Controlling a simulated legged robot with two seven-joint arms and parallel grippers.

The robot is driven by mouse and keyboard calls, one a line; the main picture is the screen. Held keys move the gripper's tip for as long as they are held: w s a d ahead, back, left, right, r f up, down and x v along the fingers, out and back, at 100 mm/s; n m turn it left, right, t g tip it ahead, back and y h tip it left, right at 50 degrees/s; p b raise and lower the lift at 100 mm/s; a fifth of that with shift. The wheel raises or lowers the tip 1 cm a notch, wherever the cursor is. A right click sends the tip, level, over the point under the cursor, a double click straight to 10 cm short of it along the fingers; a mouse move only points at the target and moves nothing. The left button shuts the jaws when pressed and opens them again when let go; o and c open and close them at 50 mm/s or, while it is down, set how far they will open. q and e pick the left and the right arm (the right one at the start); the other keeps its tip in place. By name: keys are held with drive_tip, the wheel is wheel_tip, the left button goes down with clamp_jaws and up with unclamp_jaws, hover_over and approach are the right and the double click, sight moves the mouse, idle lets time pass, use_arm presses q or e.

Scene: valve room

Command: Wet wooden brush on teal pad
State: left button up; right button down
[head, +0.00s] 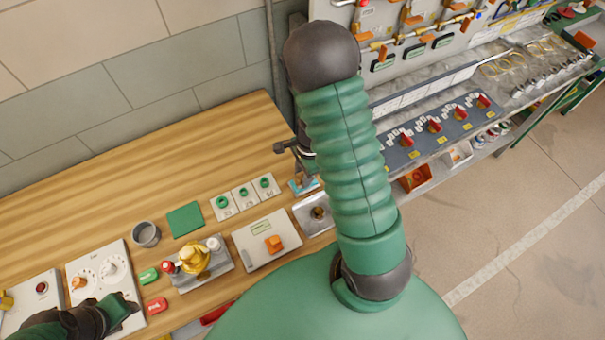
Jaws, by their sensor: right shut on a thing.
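My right gripper (292,150) is at the bench's right end, mostly hidden behind my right arm. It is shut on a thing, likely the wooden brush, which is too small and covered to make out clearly. Just below it lies a small teal-blue pad (296,189), partly covered by a brownish piece. I cannot tell whether that piece touches the pad. A flat green square (185,220) lies farther left on the bench. My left gripper (118,312) is low at the left, over the bench's front; its fingers are not clear.
The wooden bench (150,150) is clear at the back. Near its front are a grey cup (146,234), a brass fitting on a plate (194,257), a panel with an orange knob (268,240), and a metal tray (312,222). A valve rack (430,130) stands at right.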

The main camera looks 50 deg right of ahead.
sight(302, 174)
drive_tip(key=shift+r+p, duration=3.1)
drive_tip(key=shift+r, duration=0.4)
drive_tip(key=shift+f, duration=0.1)
drive_tip(key=shift+w, duration=0.1)
